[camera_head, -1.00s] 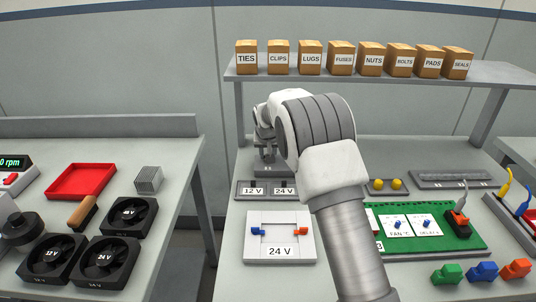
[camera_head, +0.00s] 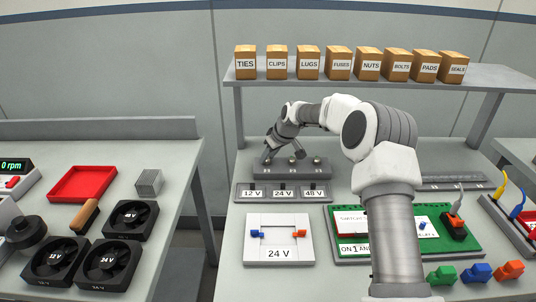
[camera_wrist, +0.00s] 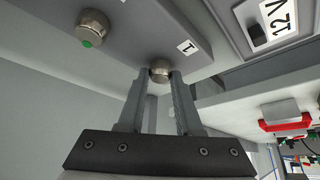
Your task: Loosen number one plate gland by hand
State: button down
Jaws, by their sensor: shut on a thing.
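The gland plate (camera_head: 297,171) is a grey block at the back of the bench with several metal glands on it. My gripper (camera_head: 268,154) is at its left end. In the wrist view, the number one gland (camera_wrist: 160,68) is a round metal fitting beside a label reading 1 (camera_wrist: 187,47). My gripper (camera_wrist: 161,79) is shut on this gland, one finger on each side; the fingers hide part of it. A neighbouring gland (camera_wrist: 92,27) with a green centre stands apart from the fingers. Whether the held gland is tight or loose does not show.
Voltage-labelled holders (camera_head: 283,193) lie just in front of the plate. A 24 V board (camera_head: 279,240) and a green board (camera_head: 350,218) are nearer. A shelf (camera_head: 370,78) with labelled boxes is above and behind. My arm covers part of the right side.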

jog(key=n+g+y+p, duration=0.1)
jog(key=n, duration=0.2)
jog(key=c, duration=0.7)
grip_release()
jog(key=shift+w+f, duration=0.1)
jog(key=shift+f+m+b, duration=0.1)
jog(key=shift+m+b, duration=0.6)
jog(key=m, duration=0.1)
jog(key=m+t+h+b, duration=0.1)
jog(key=m, duration=0.1)
jog(key=shift+a+h, duration=0.2)
jog(key=shift+h, duration=0.1)
jog(key=m+t+h+b, duration=0.1)
jog(key=m+h, duration=0.1)
jog(key=m, duration=0.3)
jog(key=shift+a, duration=0.15)
jog(key=shift+m+h, duration=0.6)
jog(key=shift+m, duration=0.2)
